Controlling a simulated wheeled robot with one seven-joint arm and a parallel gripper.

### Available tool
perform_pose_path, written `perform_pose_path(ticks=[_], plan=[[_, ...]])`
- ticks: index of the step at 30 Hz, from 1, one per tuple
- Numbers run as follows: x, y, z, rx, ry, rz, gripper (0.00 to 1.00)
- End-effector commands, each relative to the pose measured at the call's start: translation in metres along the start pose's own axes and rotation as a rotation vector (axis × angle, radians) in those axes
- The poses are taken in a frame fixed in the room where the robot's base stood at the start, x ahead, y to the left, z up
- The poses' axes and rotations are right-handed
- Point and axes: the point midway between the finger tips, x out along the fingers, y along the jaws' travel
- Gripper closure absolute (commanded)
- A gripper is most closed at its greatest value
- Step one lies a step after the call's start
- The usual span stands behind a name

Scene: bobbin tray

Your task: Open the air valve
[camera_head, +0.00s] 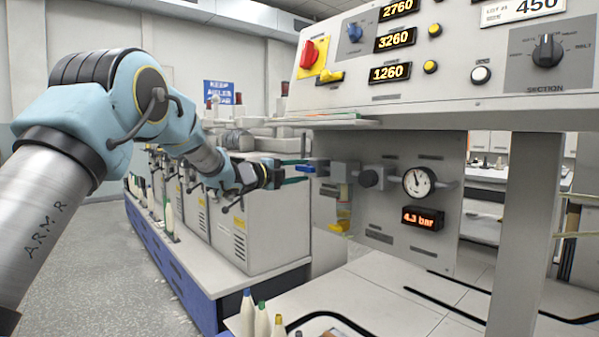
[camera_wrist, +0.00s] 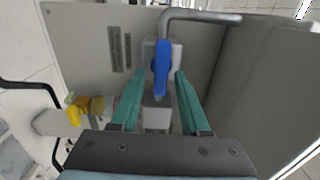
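The air valve's blue lever handle (camera_head: 306,169) sits at the left end of the pipework under the machine console. In the wrist view the handle (camera_wrist: 161,68) stands upright in the picture, in front of a grey valve block. My gripper (camera_head: 293,172) reaches in from the left. In the wrist view my gripper (camera_wrist: 158,88) has its two teal fingers apart, one on each side of the handle, with a gap showing on both sides. The pressure gauge (camera_head: 419,182) is right of the valve. The display (camera_head: 423,218) below it reads 4.3 bar.
A grey panel (camera_head: 392,225) stands behind the pipework. The console (camera_head: 460,75) overhangs above, with a red knob (camera_head: 309,53). Bobbins (camera_head: 262,318) stand at the front of the white table (camera_head: 375,300). Grey cabinets (camera_head: 255,225) line the left. A yellow item (camera_wrist: 80,108) is left of my gripper.

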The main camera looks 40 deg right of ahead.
Motion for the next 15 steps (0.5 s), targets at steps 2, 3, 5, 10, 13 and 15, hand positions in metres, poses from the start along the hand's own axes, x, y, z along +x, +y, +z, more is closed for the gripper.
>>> perform_pose_path(ticks=[2, 3, 5, 10, 13, 15], plan=[[0.0, 0.0, 0.0, 0.0, 0.0, -0.001, 0.47], [0.0, 0.0, 0.0, 0.0, 0.0, -0.001, 0.47], [0.0, -0.001, 0.0, 0.0, 0.0, -0.001, 0.47], [-0.003, -0.001, 0.001, 0.0, -0.001, -0.001, 0.47], [-0.013, -0.001, 0.001, -0.001, -0.002, 0.0, 0.47], [-0.025, -0.001, 0.002, -0.001, -0.004, 0.0, 0.47]])
